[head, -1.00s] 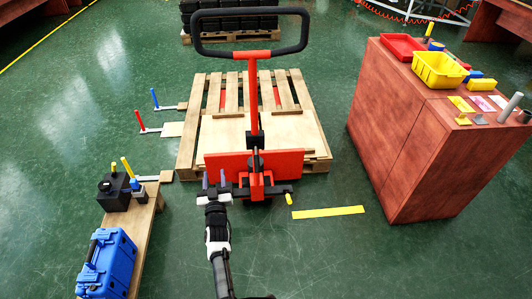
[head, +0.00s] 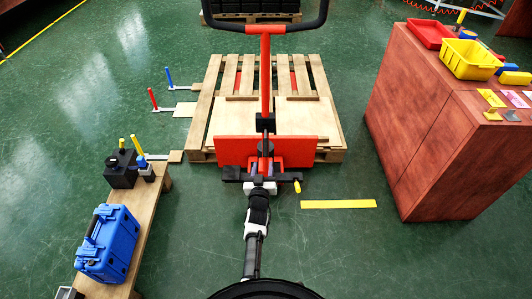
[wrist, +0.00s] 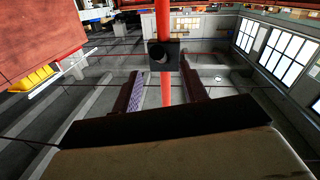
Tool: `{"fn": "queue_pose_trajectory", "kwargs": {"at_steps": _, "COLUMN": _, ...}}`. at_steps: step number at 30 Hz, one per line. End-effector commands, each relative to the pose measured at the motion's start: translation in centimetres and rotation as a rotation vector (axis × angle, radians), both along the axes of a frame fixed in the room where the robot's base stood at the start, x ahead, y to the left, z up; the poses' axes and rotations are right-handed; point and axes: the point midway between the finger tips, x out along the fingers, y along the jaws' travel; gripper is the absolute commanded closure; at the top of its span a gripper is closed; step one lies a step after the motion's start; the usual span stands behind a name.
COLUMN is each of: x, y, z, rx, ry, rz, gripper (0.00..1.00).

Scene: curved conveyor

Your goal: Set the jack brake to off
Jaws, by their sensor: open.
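The pallet jack has an orange front plate (head: 234,151), an upright orange post (head: 265,80) and a black loop handle (head: 322,12). A black block (head: 265,122) sits on the post; it also shows in the wrist view (wrist: 172,57). A short yellow-tipped lever (head: 297,187) sticks out at the jack's lower right; I cannot tell whether it is the brake. My gripper (head: 262,169) is low in front of the post. In the wrist view its two fingers (wrist: 164,76) are apart, with the post visible beyond the gap. I see nothing held. The gripper partly hides the jack's base.
A wooden pallet (head: 218,110) lies behind the plate. A red-brown cabinet (head: 420,130) with trays stands at the right. A wooden bench (head: 150,205) with a blue case (head: 108,245) is at the left. A yellow strip (head: 338,204) lies on clear floor.

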Motion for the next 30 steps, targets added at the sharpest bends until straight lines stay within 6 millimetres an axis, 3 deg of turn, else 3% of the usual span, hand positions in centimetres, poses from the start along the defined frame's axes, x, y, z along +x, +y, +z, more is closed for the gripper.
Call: {"fn": "queue_pose_trajectory", "kwargs": {"at_steps": 30, "x": 6.8, "y": -0.9, "z": 0.0, "rx": 0.001, "ry": -0.002, "rz": -0.005, "gripper": 0.57}}
